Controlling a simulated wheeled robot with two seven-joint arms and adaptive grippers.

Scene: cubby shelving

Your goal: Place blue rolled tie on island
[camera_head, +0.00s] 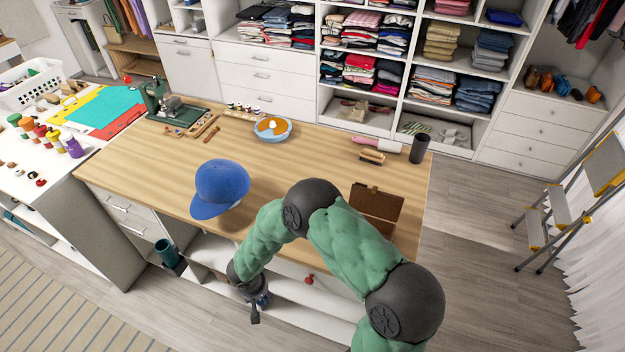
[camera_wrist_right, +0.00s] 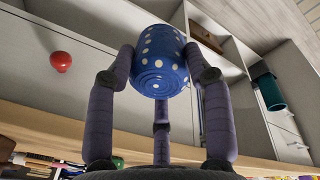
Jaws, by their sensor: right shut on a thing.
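The blue rolled tie (camera_wrist_right: 160,62) has white dots and shows a spiral end in the right wrist view. My right gripper (camera_wrist_right: 160,80) is shut around it with its fingers on the tie's sides. In the head view my right gripper (camera_head: 254,298) hangs low at the island's near side, below the top's level, and mostly hides the tie. The island (camera_head: 310,165) has a wide striped wooden top and white drawers and open cubbies beneath. My left gripper is not in view.
On the island are a blue cap (camera_head: 220,187), a blue bowl (camera_head: 272,129), a sewing machine (camera_head: 170,103), a brown box (camera_head: 377,206), a brush (camera_head: 373,156) and a dark cup (camera_head: 420,148). The middle of the top is clear. A stepladder (camera_head: 570,200) stands at right.

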